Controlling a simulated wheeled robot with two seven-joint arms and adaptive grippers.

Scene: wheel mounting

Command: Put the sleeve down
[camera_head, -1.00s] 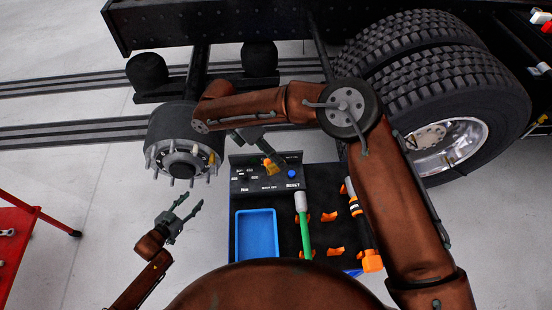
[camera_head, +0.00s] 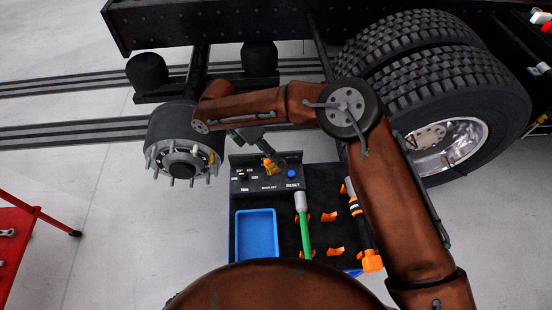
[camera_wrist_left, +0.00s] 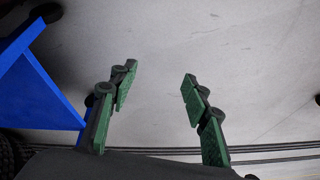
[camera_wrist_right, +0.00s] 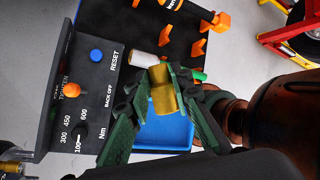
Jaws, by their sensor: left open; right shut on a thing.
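My right gripper (camera_wrist_right: 160,92) is shut on a brass-coloured sleeve (camera_wrist_right: 163,88). My left gripper (camera_wrist_left: 158,85) is open and empty over bare floor in the left wrist view and is out of the head view.
A green-handled tool (camera_head: 305,232) and a black-orange tool (camera_head: 363,229) lie right of the blue bin (camera_head: 256,235) in the head view. The wheel hub (camera_head: 180,163) with studs is to the left; big tyres (camera_head: 450,85) are on the right. A red cart (camera_head: 25,225) stands far left.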

